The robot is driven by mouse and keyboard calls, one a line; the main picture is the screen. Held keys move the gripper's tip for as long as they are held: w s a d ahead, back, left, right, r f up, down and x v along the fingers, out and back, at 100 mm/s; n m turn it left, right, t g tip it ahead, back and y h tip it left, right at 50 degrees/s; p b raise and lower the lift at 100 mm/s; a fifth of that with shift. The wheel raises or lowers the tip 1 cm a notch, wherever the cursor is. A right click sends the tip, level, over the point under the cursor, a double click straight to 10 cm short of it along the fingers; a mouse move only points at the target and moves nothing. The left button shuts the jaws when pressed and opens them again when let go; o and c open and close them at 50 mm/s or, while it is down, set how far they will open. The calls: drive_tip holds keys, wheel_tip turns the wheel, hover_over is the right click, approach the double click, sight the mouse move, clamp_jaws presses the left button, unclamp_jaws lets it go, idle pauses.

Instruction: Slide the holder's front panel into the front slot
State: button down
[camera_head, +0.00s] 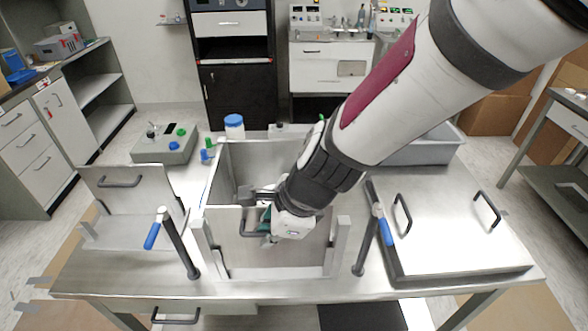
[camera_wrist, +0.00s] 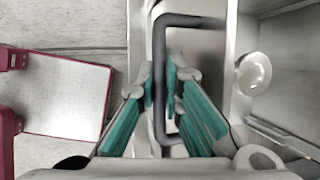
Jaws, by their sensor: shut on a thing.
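The front panel (camera_head: 226,222) is a grey metal plate with a dark handle (camera_wrist: 160,22). My gripper (camera_head: 264,217) is shut on that handle; in the wrist view its teal-padded fingers (camera_wrist: 161,88) sit either side of the bar. The holder (camera_head: 227,160) is an open-topped metal box on the table. Upright posts, left (camera_head: 203,248) and right (camera_head: 341,238), flank its front opening. The panel stands roughly upright between them, its top edge near the post tops. My wrist hides its right part, and I cannot tell how its edges sit in the slot.
A second panel with a handle (camera_head: 120,181) stands at left. Clamps with blue handles, left (camera_head: 152,236) and right (camera_head: 386,232), stand beside the holder. A flat lid with two handles (camera_head: 450,230) lies at right. A grey tray (camera_head: 425,150) and a control box (camera_head: 165,150) are behind.

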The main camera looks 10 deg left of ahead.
drive_tip(key=shift+w+d+f+b, duration=0.1)
drive_tip(key=shift+w+f+b, duration=0.3)
drive_tip(key=shift+w+f, duration=0.4)
drive_tip(key=shift+f, duration=0.1)
drive_tip(key=shift+f+b, duration=0.2)
drive_tip(key=shift+b, duration=0.2)
drive_tip(key=shift+f, duration=0.15)
drive_tip(key=shift+f, duration=0.15)
